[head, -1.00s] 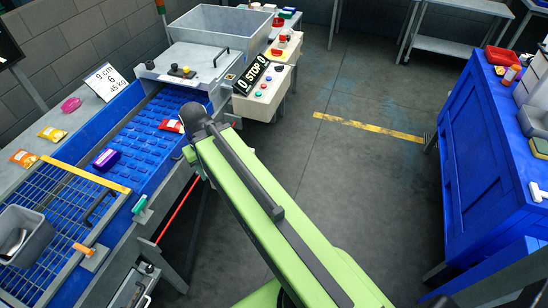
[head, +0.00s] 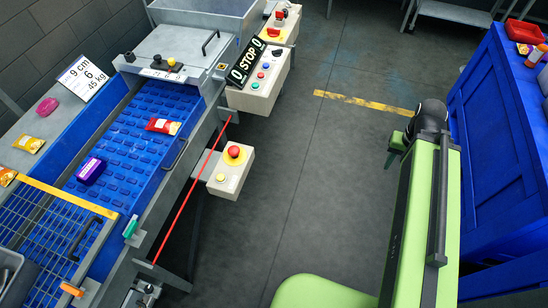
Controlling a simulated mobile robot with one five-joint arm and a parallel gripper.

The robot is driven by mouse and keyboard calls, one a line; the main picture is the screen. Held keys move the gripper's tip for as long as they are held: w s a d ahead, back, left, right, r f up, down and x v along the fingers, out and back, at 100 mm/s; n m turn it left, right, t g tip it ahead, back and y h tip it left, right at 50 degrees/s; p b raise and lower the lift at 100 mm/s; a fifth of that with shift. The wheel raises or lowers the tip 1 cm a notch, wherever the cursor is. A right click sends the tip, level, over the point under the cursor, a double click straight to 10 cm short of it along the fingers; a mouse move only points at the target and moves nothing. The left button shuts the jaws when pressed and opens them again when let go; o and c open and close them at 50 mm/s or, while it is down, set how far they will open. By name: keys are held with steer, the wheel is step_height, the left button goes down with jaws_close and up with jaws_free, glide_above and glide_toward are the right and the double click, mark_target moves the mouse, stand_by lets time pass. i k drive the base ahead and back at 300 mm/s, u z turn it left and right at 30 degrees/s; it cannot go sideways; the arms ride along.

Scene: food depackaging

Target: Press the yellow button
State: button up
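A small yellow button (head: 221,177) sits on the lower front of a pale control box (head: 238,181) beside the conveyor in the head view. On the same box, above it, is a red mushroom button (head: 234,152) on a yellow disc. The yellow button is unobstructed. My green arm is at the right of the view, well apart from the box, with its dark joint near the blue cabinet.
A conveyor with a blue belt (head: 152,106) carries a red packet (head: 163,126) and a purple package (head: 91,170). A red cord (head: 190,193) runs along its side. A STOP panel (head: 262,84) stands behind the box. A blue cabinet (head: 495,120) is right; floor between is clear.

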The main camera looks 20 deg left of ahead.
mark_target(220, 177)
steer(key=z, duration=0.3)
steer(key=k, duration=1.85)
steer(key=u, duration=1.15)
steer(key=i, duration=1.65)
steer(key=u, duration=0.05)
